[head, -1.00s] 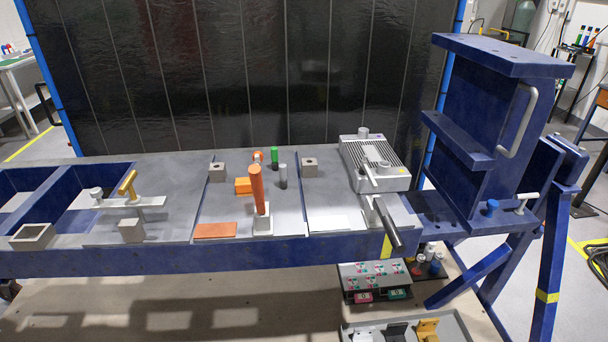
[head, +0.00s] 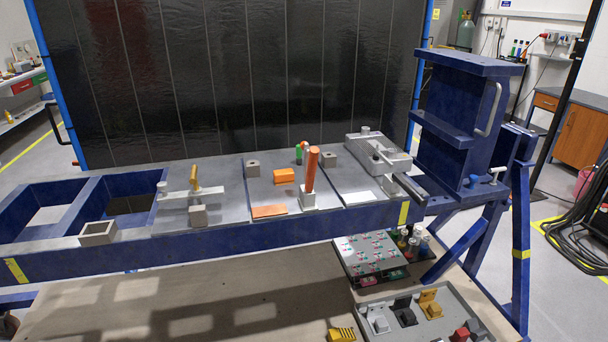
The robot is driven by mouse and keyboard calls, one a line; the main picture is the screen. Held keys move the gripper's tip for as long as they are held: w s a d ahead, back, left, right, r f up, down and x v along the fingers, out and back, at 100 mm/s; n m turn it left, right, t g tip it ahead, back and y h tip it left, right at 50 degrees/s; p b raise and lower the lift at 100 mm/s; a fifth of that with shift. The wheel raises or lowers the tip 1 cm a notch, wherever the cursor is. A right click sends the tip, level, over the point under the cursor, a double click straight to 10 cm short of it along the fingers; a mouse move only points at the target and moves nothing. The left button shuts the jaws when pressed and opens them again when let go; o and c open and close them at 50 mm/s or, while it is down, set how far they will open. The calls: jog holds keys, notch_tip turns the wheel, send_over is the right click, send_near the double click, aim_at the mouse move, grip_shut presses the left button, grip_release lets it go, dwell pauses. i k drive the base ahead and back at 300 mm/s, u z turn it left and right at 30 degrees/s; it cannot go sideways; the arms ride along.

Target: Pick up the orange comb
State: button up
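A small yellow-orange ridged piece (head: 342,334) lies at the bottom edge of the head view, on the lower shelf left of a grey tray. Its ridges look like comb teeth, but it is partly cut off by the frame and I cannot tell for certain that it is the orange comb. On the jig's upper surface are an orange block (head: 285,175), a flat orange plate (head: 269,211) and an upright orange handle (head: 311,170); none shows clear teeth. My gripper is not in view.
The grey tray (head: 381,300) holds white, black, yellow and red parts. A panel of small coloured pieces (head: 371,256) sits behind it. The blue jig beam (head: 280,232) overhangs the shelf (head: 190,295), which is mostly bare at left. A blue upright frame (head: 455,110) stands at right.

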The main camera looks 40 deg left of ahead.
aim_at(285, 176)
jog(key=u, duration=1.6)
